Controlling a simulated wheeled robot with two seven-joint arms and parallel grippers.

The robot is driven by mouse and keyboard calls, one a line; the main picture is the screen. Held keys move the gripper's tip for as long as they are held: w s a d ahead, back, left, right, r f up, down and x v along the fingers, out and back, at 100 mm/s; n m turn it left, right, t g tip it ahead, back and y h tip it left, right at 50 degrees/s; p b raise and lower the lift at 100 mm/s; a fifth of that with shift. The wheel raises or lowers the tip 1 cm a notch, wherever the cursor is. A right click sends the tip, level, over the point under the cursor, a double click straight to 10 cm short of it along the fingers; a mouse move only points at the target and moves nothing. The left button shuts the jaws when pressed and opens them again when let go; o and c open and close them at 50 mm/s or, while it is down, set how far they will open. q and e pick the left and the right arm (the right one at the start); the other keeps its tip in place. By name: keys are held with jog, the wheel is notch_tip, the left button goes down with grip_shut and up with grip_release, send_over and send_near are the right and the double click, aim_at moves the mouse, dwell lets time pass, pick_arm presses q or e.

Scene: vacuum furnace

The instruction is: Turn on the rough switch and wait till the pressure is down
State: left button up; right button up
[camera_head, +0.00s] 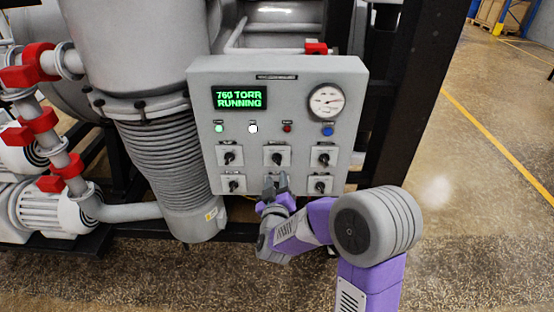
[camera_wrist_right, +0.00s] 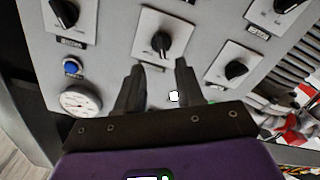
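The grey control panel (camera_head: 240,90) faces me in the head view. Its display (camera_head: 240,98) reads "760 TORR RUNNING" in green. Several black rotary switches sit on white plates in two rows; their labels are too small to read, so I cannot tell which is the rough switch. My right gripper (camera_head: 275,184) is in front of the lower middle switch position and hides it. In the right wrist view, my right gripper (camera_wrist_right: 160,70) is open and empty, its fingers apart just below a switch knob (camera_wrist_right: 162,41). My left gripper is out of view.
A round pressure gauge (camera_head: 326,101) and a blue button (camera_head: 327,130) are at the panel's right. Green and white lights (camera_head: 253,128) glow. A ribbed grey column (camera_head: 165,165) stands left of the panel, a black post right. Open floor (camera_head: 480,140) lies to the right.

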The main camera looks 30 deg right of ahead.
aim_at(277, 162)
jog(key=x, duration=0.7)
jog(key=shift+w+f, duration=0.1)
jog(key=shift+w, duration=0.05)
grip_shut()
